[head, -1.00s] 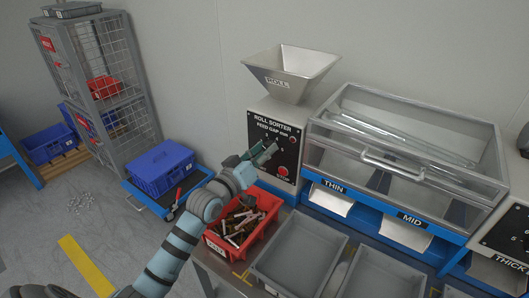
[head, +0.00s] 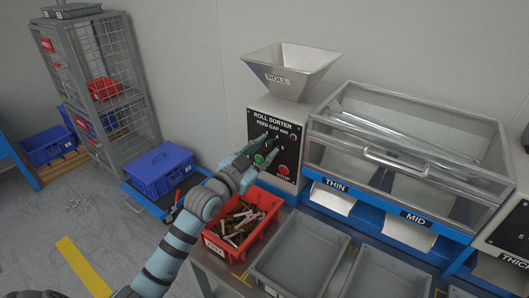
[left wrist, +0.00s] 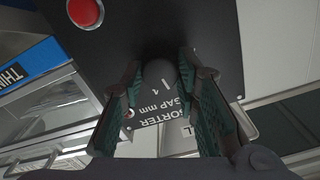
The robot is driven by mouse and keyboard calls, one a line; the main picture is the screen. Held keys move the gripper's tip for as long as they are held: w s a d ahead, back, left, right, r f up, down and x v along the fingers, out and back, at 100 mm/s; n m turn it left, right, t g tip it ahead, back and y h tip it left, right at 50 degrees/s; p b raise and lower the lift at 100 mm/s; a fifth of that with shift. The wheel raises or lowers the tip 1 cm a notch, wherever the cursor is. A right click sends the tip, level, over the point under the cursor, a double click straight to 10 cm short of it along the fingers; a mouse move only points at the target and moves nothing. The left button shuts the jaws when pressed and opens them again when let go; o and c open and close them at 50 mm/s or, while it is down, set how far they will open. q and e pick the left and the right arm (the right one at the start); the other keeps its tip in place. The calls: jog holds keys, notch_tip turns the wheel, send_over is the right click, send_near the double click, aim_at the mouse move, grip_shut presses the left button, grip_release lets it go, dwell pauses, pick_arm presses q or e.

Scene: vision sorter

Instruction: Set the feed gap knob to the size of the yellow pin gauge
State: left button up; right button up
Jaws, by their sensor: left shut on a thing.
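The roll sorter's black panel (head: 287,158) reads "FEED GAP mm" and faces me. My left gripper (head: 268,146) is at the panel, its fingers on either side of the dark feed gap knob (left wrist: 158,75). In the left wrist view my left gripper (left wrist: 163,95) is shut on the knob. A white mark and the numeral 4 show just beyond the knob; the rest of the scale is hidden or too small to read. My right gripper is not in view. I cannot make out a yellow pin gauge in these frames.
A green button (head: 258,159) and a red stop button (head: 283,170) sit low on the panel. Grey trays (head: 262,277) and the clear-lidded sorter (head: 365,157) lie to the right.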

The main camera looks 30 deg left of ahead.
pick_arm(q)
jog(key=m+b, duration=0.1)
jog(key=m, duration=0.3)
jog(key=shift+f, duration=0.1)
jog(key=shift+m+b, duration=0.4)
jog(key=shift+m, duration=1.3)
jog(key=o, duration=1.2)
jog(key=shift+c, duration=0.2)
jog(key=shift+s, duration=0.15)
jog(key=s+a, duration=0.1)
jog(key=s, duration=1)
jog(key=shift+s+a, duration=0.3)
jog(key=shift+s, duration=0.05)
